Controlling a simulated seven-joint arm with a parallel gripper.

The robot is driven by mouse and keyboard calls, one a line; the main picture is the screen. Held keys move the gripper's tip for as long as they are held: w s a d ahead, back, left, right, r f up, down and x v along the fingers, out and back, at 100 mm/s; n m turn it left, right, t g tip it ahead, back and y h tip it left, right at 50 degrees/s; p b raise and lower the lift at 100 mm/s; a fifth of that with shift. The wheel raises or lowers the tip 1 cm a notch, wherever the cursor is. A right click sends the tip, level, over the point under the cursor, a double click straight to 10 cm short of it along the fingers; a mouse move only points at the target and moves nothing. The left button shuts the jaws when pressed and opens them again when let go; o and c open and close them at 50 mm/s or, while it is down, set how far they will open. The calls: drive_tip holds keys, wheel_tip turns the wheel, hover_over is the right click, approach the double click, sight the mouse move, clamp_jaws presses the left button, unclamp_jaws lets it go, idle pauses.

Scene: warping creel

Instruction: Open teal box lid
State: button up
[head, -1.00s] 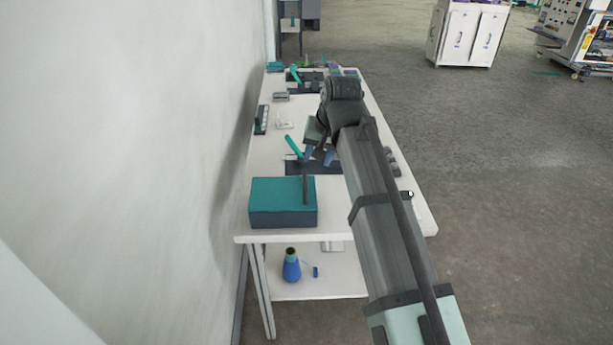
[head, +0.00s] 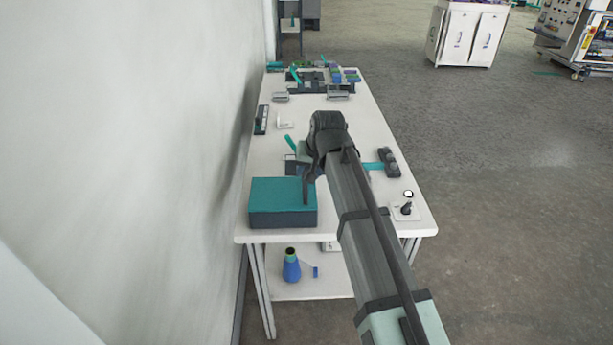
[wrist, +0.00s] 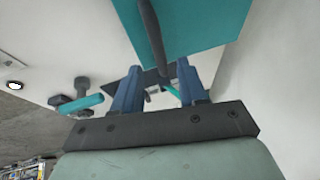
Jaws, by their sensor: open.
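The teal box (head: 283,203) stands at the near left end of the table, its lid shut flat. A dark upright handle (head: 306,190) stands at the lid's right side. In the wrist view the teal lid (wrist: 205,30) is at the top, and the dark handle (wrist: 152,40) reaches down towards the gap between my fingers. My gripper (wrist: 157,66) is open, with two blue fingers, one on each side of the handle's end as seen there. I cannot tell whether they touch it. In the head view my wrist hides the fingers, just right of and beyond the box.
The white table (head: 360,215) holds a dark clamp-like part (head: 388,161) with a teal bar at right and a small black knob (head: 406,208) at the front right. A wall (head: 150,150) runs close along the left.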

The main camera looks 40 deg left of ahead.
drive_tip(key=shift+x, duration=1.75)
drive_tip(key=shift+c, duration=0.4)
clamp_jaws()
